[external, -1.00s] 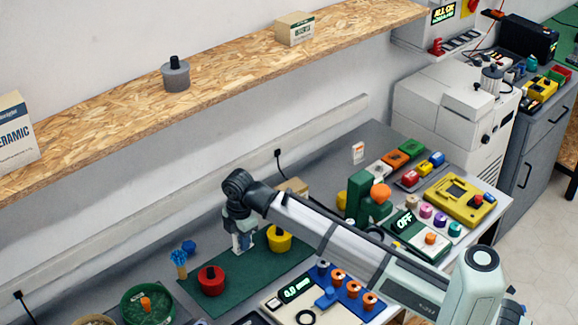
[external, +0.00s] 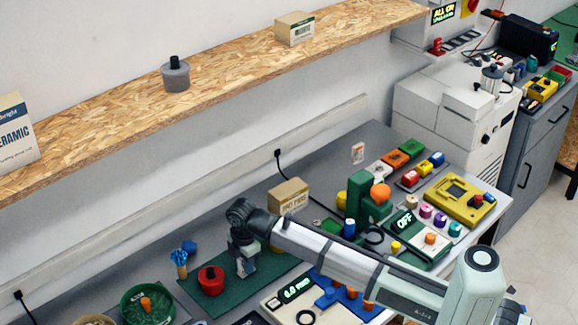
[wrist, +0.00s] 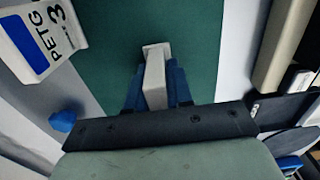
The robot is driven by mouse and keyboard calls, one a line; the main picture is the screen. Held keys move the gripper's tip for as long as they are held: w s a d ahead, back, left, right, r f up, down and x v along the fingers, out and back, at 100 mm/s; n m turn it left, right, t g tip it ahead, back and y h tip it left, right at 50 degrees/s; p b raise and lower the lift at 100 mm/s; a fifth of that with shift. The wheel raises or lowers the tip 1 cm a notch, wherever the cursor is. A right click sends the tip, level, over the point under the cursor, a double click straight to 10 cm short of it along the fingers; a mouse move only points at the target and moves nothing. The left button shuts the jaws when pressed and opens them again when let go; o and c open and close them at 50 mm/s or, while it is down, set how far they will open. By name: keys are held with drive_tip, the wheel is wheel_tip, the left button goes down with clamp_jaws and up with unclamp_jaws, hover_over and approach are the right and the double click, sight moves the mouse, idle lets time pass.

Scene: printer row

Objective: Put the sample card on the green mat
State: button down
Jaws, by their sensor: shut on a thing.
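My gripper (external: 246,268) is low over the green mat (external: 212,307), to the right of the red cup with a black knob (external: 210,283). In the wrist view its blue fingers (wrist: 153,88) are shut on a narrow pale piece (wrist: 155,62), which I take to be the sample card. It shows nearly edge-on, so its printed face is hidden. The green mat (wrist: 115,45) fills the view behind it. Whether the card's lower end touches the mat, I cannot tell.
A cardboard box (external: 288,195) stands behind my arm. The wrist view shows a white-and-blue PETG label (wrist: 42,35) and a blue piece (wrist: 64,121) beside the mat. A control panel (external: 275,305) lies in front; a green bowl (external: 133,312) stands left.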

drive_tip(key=shift+f, duration=0.35)
drive_tip(key=c, duration=1)
unclamp_jaws()
drive_tip(key=shift+r, duration=0.1)
wheel_tip(320, 180, up, 12)
drive_tip(key=shift+r, duration=0.1)
